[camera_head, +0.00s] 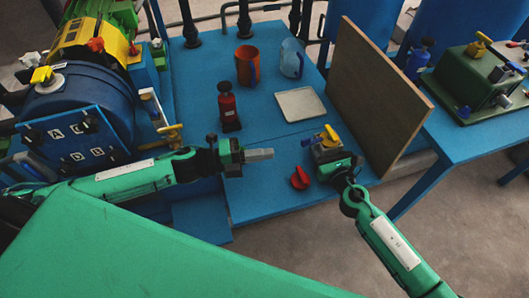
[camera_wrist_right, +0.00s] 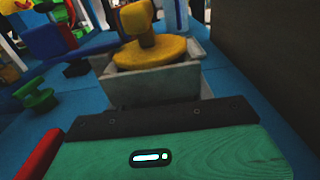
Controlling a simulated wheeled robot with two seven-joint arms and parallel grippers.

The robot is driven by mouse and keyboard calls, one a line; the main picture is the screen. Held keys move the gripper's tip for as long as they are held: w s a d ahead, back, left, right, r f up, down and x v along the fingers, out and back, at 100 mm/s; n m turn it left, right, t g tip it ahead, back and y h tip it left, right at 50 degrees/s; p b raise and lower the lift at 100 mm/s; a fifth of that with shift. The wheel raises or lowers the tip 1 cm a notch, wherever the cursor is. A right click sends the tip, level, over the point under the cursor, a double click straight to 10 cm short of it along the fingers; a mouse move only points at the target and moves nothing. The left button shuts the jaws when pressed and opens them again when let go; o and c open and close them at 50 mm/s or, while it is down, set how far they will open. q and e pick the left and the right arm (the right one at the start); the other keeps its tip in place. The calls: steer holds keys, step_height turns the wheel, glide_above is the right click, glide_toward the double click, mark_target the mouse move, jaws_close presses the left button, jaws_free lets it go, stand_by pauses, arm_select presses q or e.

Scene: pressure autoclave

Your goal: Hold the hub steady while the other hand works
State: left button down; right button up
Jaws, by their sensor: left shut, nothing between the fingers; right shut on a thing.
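A red knob (camera_head: 299,178) lies just left of my right gripper. A red bottle (camera_head: 228,105), orange mug (camera_head: 247,66), clear blue mug (camera_head: 292,58) and pale tray (camera_head: 300,104) stand farther back. The blue autoclave (camera_head: 80,110) is at left.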

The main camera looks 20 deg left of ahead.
mark_target(310, 138)
arm_select(q)
steer(key=c, duration=1.7)
jaws_free()
steer(key=shift+o, duration=0.9)
steer(key=shift+w+n, duration=0.1)
steer(key=shift+n, duration=0.5)
steer(key=w+d+n+t, duration=0.1)
steer(key=w+d+n, duration=0.2)
steer(key=n, duration=0.3)
steer(key=w+d+n+t+y, duration=0.1)
steer(key=w+d+n, duration=0.2)
steer(key=n, duration=0.4)
steer(key=w+d+n+t+y, duration=0.1)
steer(key=w+d+n, duration=0.2)
steer(key=n, duration=0.3)
steer(key=shift+d+r, duration=0.2)
steer(key=shift+d, duration=0.6)
